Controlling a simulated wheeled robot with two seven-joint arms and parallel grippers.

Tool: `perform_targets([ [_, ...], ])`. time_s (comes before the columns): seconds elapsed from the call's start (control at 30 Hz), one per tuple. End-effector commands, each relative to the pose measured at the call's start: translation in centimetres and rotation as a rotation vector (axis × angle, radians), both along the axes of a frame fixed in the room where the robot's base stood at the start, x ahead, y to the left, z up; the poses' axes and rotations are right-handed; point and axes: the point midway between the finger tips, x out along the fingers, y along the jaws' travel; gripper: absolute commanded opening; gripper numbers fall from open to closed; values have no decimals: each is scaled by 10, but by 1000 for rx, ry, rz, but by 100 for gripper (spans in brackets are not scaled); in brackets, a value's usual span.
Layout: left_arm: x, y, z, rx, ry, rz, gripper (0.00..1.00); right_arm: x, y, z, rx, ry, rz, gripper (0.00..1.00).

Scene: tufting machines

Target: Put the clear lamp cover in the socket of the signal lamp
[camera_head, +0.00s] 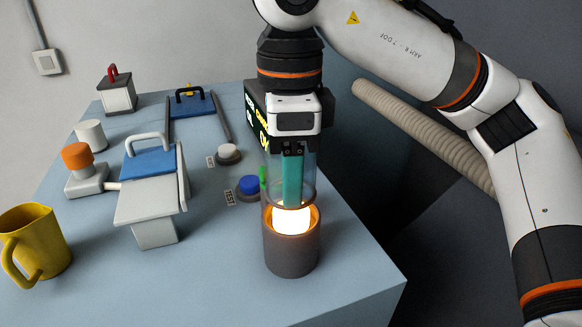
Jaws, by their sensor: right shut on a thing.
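The signal lamp (290,250) is a grey cylinder near the table's right edge, with a glowing bulb (291,220) in its open socket. The clear lamp cover (309,180) is a see-through cylinder directly above the lamp. Its lower edge is at or just above the socket's rim; I cannot tell whether it touches. My right gripper (292,178) points down from above, shut on the cover, with teal finger parts showing at and through the clear wall. My left gripper is not in view.
A blue button (249,184) and a display (257,122) stand close to the lamp. A white machine with a blue top (149,163), an orange-capped unit (77,156) and a yellow mug (34,243) stand left. The table (215,265) is bare left of the lamp.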

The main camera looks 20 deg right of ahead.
Motion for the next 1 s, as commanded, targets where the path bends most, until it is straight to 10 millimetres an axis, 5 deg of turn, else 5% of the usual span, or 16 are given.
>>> perform_targets([
  [1.0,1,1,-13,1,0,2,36,-1,0,-13,0,-1,0,32],
])
